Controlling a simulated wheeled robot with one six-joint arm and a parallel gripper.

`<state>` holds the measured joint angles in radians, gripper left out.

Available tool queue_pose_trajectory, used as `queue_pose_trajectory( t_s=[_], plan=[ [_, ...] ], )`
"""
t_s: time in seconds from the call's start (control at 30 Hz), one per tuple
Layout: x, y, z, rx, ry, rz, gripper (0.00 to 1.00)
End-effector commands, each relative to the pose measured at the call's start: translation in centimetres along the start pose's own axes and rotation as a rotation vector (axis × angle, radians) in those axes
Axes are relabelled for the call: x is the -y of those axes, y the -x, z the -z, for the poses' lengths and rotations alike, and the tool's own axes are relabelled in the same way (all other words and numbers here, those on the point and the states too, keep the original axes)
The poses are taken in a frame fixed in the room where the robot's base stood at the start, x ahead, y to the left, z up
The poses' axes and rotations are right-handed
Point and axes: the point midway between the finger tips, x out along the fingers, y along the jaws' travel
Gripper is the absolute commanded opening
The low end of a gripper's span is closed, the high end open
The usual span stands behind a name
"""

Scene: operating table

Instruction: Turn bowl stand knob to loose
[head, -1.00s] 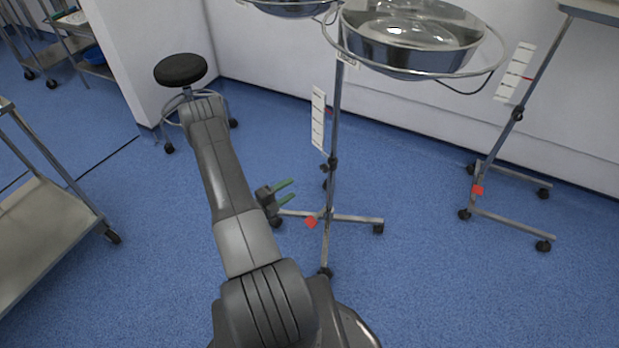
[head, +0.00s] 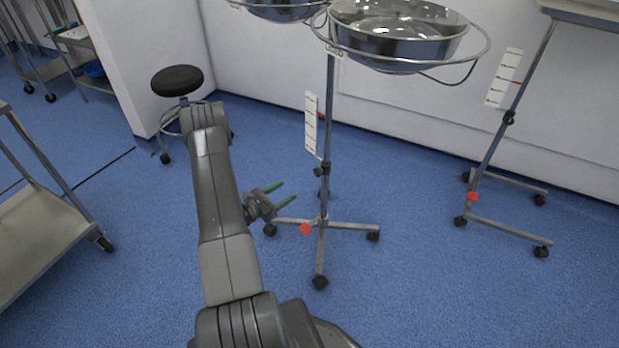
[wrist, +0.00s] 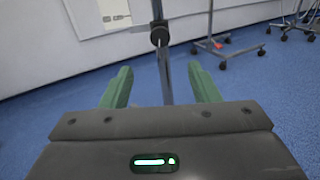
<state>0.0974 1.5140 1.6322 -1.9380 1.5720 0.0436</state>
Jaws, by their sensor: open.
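The bowl stand (head: 324,195) has a thin upright pole, a wheeled cross base and steel bowls in ring holders at its top. Its dark knob (head: 323,169) sits on a collar low on the pole. In the wrist view the dark knob (wrist: 160,34) is near the top middle, on the pole beyond the fingertips. My gripper (head: 281,192) has green fingers and is open and empty, left of the pole and a little below the knob in the head view. In the wrist view my gripper (wrist: 163,78) has its fingers on either side of the pole's line, apart from the knob.
A steel bowl (head: 395,35) overhangs at the top of the stand. A second wheeled stand (head: 490,160) is at the right, a black stool (head: 177,80) at the back left, and a trolley (head: 45,235) at the left edge. Blue floor around the stand is clear.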

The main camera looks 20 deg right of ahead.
Motion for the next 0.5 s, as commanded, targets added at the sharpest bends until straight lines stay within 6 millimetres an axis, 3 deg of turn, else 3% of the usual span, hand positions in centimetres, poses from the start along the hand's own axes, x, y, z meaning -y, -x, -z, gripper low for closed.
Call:
queue_pose_trajectory(
  t_s=[0.17, 0.5],
  plan=[
    [0.1, -2.2, 0.1, 0.000, 0.000, 0.004, 0.55],
    [0.1, -9.1, 0.1, 0.002, -0.001, 0.005, 0.55]
  ],
)
